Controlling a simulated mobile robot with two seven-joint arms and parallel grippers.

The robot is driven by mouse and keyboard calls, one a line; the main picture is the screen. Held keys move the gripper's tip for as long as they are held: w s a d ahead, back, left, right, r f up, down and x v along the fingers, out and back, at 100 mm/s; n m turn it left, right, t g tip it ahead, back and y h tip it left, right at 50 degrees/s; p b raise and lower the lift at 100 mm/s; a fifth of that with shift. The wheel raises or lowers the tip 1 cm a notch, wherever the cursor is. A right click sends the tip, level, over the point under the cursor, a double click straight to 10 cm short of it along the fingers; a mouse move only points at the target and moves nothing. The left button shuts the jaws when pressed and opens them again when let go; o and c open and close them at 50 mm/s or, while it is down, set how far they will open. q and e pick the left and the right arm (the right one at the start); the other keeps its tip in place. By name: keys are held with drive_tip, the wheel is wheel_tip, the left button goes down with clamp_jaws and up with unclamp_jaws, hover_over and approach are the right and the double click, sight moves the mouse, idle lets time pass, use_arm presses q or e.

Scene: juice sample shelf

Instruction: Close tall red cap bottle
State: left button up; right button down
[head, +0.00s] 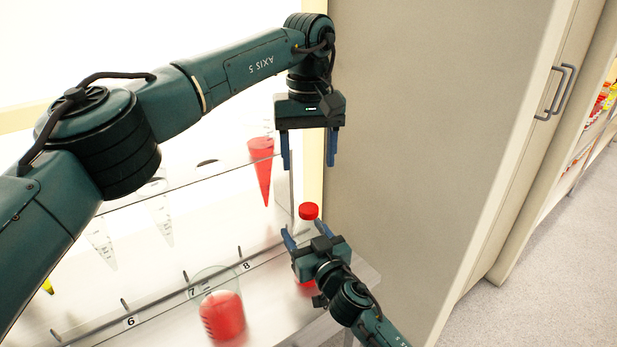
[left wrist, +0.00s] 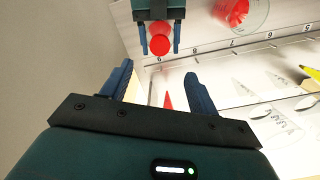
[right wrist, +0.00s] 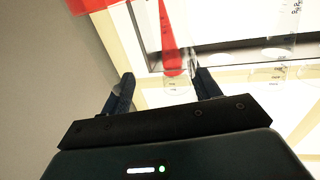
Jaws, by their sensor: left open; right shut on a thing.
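The tall red cap bottle shows in the head view as a red cap (head: 308,211) above my right gripper (head: 302,231), with a little red at its base below the gripper. My right gripper is shut on this bottle, one finger on either side. Its clear wall shows faintly between the fingers in the right wrist view. The red cap (left wrist: 159,44) also shows between the right fingers in the left wrist view. I cannot tell whether the cap is tight. My left gripper (head: 309,166) is open and empty, pointing down above the cap, clear of it.
A clear beaker with red contents (head: 222,318) stands at left near labels 7 and 8. A red cone-shaped tube (head: 262,180) hangs in the clear shelf behind, close to the left gripper. A beige cabinet panel (head: 420,130) bounds the right side. Clear cones hang farther left.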

use_arm(q)
drive_tip(key=shift+r, duration=0.95)
use_arm(e)
drive_tip(key=shift+c, duration=1.4)
unclamp_jaws()
drive_tip(key=shift+s, duration=0.1)
use_arm(q)
drive_tip(key=shift+r+p, duration=0.35)
drive_tip(key=shift+p, duration=0.05)
use_arm(e)
drive_tip(key=v, duration=1.3)
